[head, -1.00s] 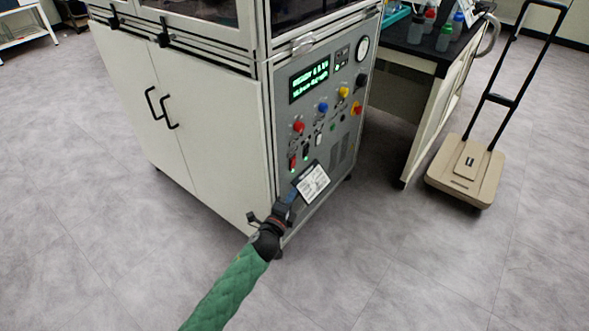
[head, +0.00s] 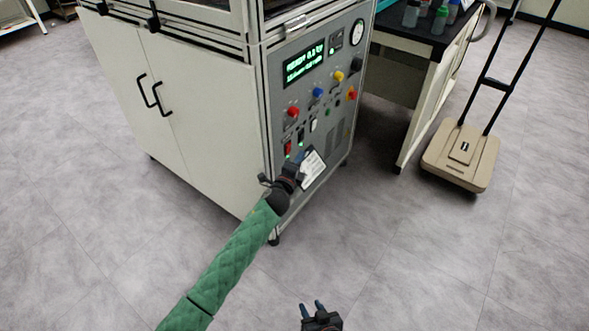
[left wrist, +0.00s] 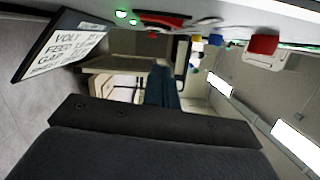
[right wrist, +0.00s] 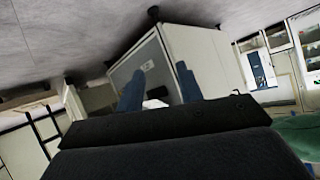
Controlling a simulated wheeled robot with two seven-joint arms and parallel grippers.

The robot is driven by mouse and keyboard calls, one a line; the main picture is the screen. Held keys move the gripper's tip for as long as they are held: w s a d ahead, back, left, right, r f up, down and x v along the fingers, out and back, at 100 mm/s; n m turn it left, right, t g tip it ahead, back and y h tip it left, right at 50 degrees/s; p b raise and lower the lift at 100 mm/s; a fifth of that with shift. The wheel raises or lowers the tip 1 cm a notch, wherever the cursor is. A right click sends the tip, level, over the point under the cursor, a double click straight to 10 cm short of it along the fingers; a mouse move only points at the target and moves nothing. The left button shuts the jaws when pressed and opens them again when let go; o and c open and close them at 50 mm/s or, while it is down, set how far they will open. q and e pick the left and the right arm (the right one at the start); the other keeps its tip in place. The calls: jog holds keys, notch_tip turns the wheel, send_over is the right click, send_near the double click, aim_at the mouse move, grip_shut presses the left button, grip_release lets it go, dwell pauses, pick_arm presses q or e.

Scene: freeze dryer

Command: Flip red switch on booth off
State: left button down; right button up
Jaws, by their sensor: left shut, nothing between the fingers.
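The booth (head: 205,100) is a white cabinet with a grey control panel at its right side. The red switch (head: 288,147) is low on the panel's left, beside a black switch (head: 301,136). In the left wrist view the red switch (left wrist: 163,19) is at the top edge, near green lights. My right gripper (head: 312,305) is open and empty above the floor.
Red (head: 293,112), blue (head: 318,92) and yellow (head: 339,77) knobs sit above the switches under a lit green display (head: 305,63). A black-topped table (head: 425,45) with bottles and a beige trolley (head: 462,150) stand to the right. Floor in front is clear.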

aim_at(289, 149)
pick_arm(q)
jog(key=a, duration=0.1)
jog(key=w+a, duration=0.2)
jog(key=shift+a+r, duration=0.15)
jog(key=shift+r, duration=0.1)
pick_arm(e)
jog(key=shift+s+f, duration=0.4)
jog(key=shift+s, duration=0.05)
